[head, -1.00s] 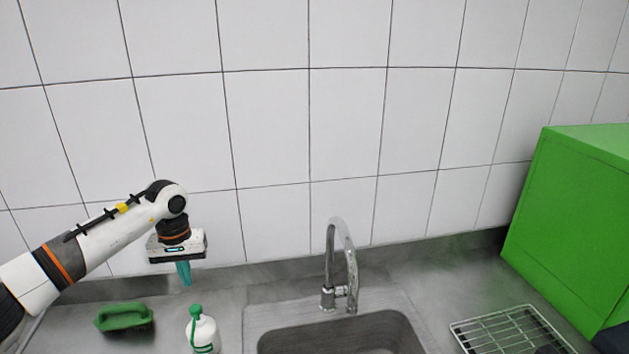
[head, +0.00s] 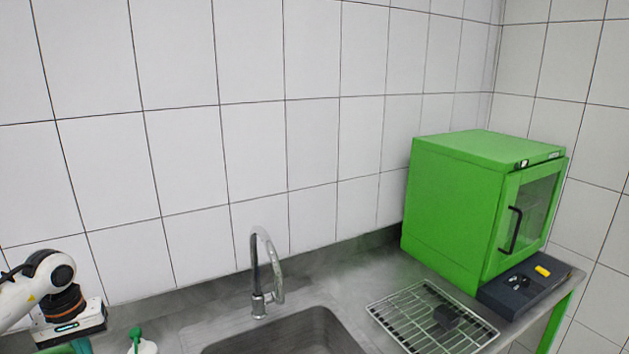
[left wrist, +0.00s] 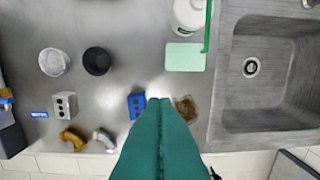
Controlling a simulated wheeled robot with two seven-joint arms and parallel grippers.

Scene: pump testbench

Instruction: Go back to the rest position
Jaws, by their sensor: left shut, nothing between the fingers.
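My left gripper (head: 80,346) is at the lower left corner of the head view, with its teal fingers cut by the bottom edge. In the left wrist view its two teal fingers (left wrist: 160,101) lie together, shut and empty. Below them is the counter, with a blue block (left wrist: 136,104) just left of the tips and a small brown piece (left wrist: 186,108) just right. I cannot tell the height of the tips above the counter. My right gripper is in neither view.
A white bottle (left wrist: 188,15) stands near the sink (left wrist: 225,95). A grey block (left wrist: 64,104), a black round part (left wrist: 97,61) and elbow fittings (left wrist: 72,139) lie left. The tap (head: 262,290), wire rack (head: 395,320) and green cabinet (head: 450,205) are to the right.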

